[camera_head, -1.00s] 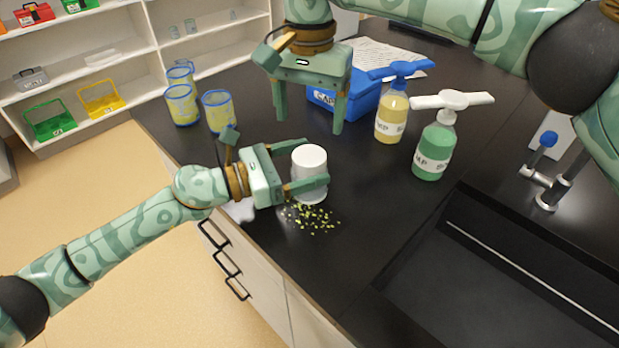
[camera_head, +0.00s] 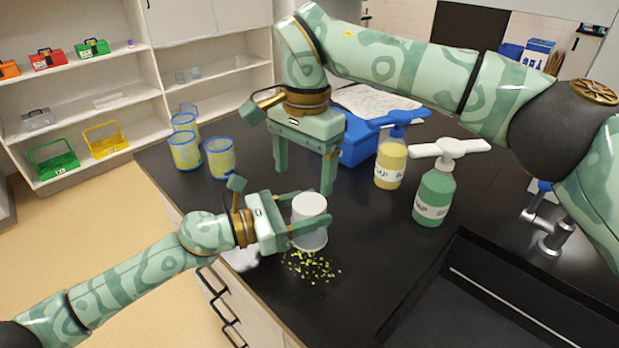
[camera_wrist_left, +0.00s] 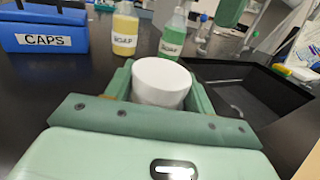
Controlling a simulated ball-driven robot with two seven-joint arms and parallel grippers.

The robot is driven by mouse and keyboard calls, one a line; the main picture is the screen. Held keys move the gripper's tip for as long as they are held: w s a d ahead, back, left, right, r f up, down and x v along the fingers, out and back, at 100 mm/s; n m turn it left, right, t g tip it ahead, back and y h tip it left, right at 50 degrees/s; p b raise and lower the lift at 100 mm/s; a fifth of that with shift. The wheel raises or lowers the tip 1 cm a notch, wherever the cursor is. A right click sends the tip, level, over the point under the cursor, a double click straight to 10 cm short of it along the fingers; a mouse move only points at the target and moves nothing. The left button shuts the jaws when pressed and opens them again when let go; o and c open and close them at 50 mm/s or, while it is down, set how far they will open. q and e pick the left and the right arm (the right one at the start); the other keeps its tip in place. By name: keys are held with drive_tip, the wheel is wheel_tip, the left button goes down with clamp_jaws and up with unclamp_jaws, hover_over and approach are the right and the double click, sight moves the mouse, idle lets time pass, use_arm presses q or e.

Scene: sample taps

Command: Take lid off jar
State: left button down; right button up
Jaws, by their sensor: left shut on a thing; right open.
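The jar (camera_head: 312,236) is pale and stands on the black counter near its front edge. A white lid (camera_head: 309,206) sits on top of it. My left gripper (camera_head: 309,222) is shut on the jar from the left, its fingers on either side of the body. The left wrist view shows the white lid (camera_wrist_left: 160,76) between the fingers. My right gripper (camera_head: 304,182) is open and empty, fingers pointing down, above and behind the jar.
Green and yellow bits (camera_head: 312,266) lie scattered in front of the jar. Yellow (camera_head: 389,163) and green (camera_head: 434,197) soap pump bottles stand to the right. A blue CAPS box (camera_head: 358,142) is behind. Several blue-rimmed cups (camera_head: 221,158) stand at left. A sink (camera_head: 470,290) lies front right.

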sight(310, 203)
drive_tip(key=m, duration=0.9)
drive_tip(key=shift+m, duration=0.4)
drive_tip(key=m, duration=0.6)
drive_tip(key=shift+r, duration=0.1)
drive_tip(key=m, duration=0.6)
drive_tip(key=shift+w+r+m, duration=0.1)
drive_tip(key=shift+m, duration=0.3)
drive_tip(key=m, duration=0.6)
drive_tip(key=shift+d+r+m, duration=0.1)
drive_tip(key=shift+m, duration=0.2)
drive_tip(key=m, duration=0.6)
drive_tip(key=shift+w+d+r, duration=0.1)
drive_tip(key=m, duration=0.6)
drive_tip(key=shift+w+d+r+m, duration=0.1)
drive_tip(key=shift+r+m, duration=0.05)
drive_tip(key=shift+m, duration=0.15)
drive_tip(key=m, duration=0.6)
drive_tip(key=shift+d, duration=0.15)
drive_tip(key=m, duration=0.7)
drive_tip(key=shift+f, duration=0.2)
wheel_tip(310, 203, down, 8)
drive_tip(key=shift+d+r, duration=0.1)
drive_tip(key=shift+r, duration=0.15)
